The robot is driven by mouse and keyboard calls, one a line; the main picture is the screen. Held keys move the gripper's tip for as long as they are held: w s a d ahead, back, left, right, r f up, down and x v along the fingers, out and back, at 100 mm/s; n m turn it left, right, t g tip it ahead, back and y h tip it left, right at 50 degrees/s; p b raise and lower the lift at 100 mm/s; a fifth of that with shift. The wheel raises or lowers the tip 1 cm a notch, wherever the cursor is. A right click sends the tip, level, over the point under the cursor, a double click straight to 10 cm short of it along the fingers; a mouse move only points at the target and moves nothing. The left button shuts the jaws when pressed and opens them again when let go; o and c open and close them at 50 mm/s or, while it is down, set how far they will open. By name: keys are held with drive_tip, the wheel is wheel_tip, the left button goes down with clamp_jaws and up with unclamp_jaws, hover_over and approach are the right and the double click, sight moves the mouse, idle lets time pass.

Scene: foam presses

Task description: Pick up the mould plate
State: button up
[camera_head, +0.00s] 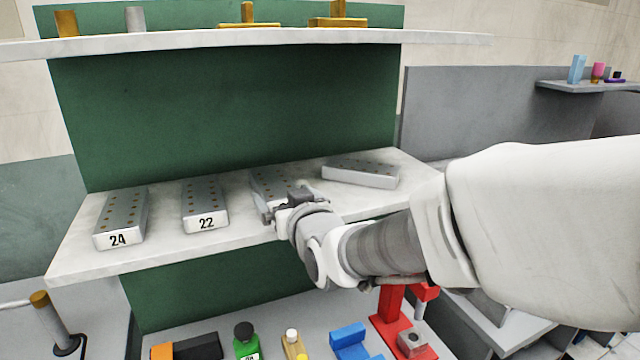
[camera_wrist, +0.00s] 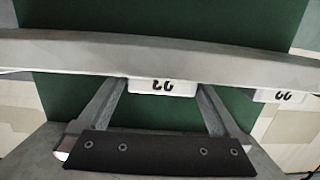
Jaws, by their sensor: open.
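A grey mould plate (camera_head: 268,182) with rows of small brass dots lies on the pale shelf, third from the left. Its near end is hidden behind my gripper (camera_head: 287,198). My gripper is open at the shelf's front edge, one finger toward each side of that plate. In the wrist view, the plate's white numbered end (camera_wrist: 150,88) shows upside down between the fingertips (camera_wrist: 162,96); I cannot read its number surely. Whether the fingers touch it I cannot tell. Plate 24 (camera_head: 122,215), plate 22 (camera_head: 204,203) and a turned plate (camera_head: 362,173) also lie there.
The pale shelf (camera_head: 165,248) has bare gaps between plates. An upper shelf (camera_head: 200,42) holds brass and grey pieces. Below stand a green bottle (camera_head: 246,340), a blue block (camera_head: 350,340) and a red press (camera_head: 392,310). Another plate's end (camera_wrist: 285,96) shows at right in the wrist view.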

sight(277, 186)
drive_tip(key=shift+p+x, duration=0.5)
drive_tip(key=shift+x, duration=1.55)
drive_tip(key=shift+r, duration=0.1)
drive_tip(key=shift+c, duration=0.2)
clamp_jaws()
drive_tip(key=shift+r, duration=0.1)
